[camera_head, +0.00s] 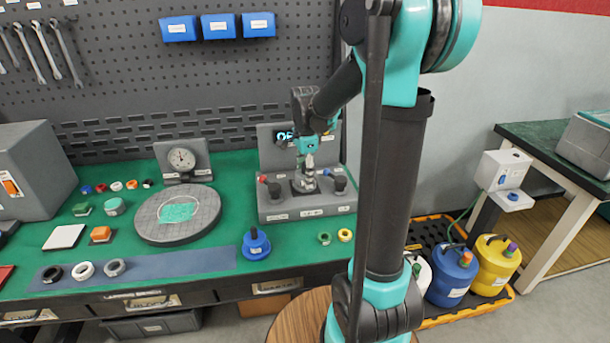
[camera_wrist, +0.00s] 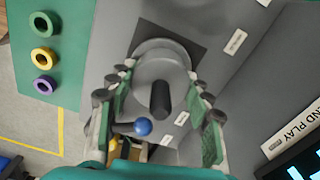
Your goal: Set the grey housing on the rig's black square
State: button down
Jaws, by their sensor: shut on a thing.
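My gripper (camera_head: 308,170) points down over the middle of the grey rig (camera_head: 276,210). In the wrist view its green-padded fingers (camera_wrist: 160,80) are shut on the grey housing (camera_wrist: 162,53), which has a round shape. A corner of the black square (camera_wrist: 146,34) shows beside and behind the housing, so the housing is over the square. I cannot tell whether it touches the square. In the head view the housing is small and partly hidden by the fingers.
The rig's display panel (camera_head: 273,140) stands behind. A blue knobbed part (camera_head: 256,245), rings and a round grey plate (camera_head: 178,222) lie on the green bench.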

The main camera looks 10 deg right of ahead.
jog(key=shift+f, duration=0.25)
dwell(0.4)
jog(key=c, duration=0.6)
grip_release()
jog(key=shift+r, duration=4.5)
